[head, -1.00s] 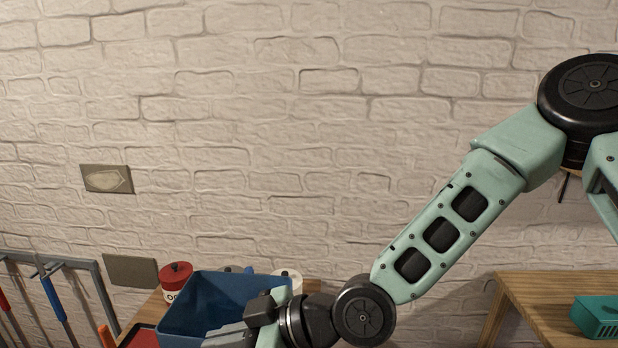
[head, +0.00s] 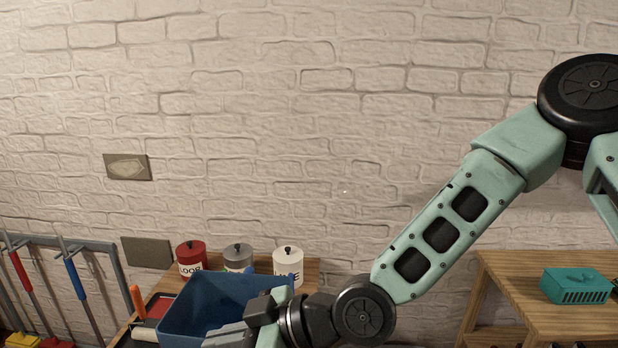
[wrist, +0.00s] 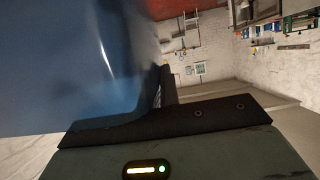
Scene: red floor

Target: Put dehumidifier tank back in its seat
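The tank appears to be the open blue bin (head: 185,310) at the lower left of the head view. It hides part of the wooden table behind it. My gripper (head: 228,334) is at its near right side, with grey fingers against the wall of the bin. In the wrist view the bin's smooth blue wall (wrist: 70,65) fills the upper left, close against my gripper's dark finger edge (wrist: 165,110). The gripper appears shut on the bin, though the fingertips are partly hidden. No dehumidifier body or seat can be made out.
Red (head: 191,260), grey (head: 238,258) and white (head: 288,262) canisters stand on the wooden table (head: 308,268) behind the bin. A tool rack (head: 118,270) is at left. A teal vented box (head: 577,286) sits on a wooden table at right. A brick wall is behind.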

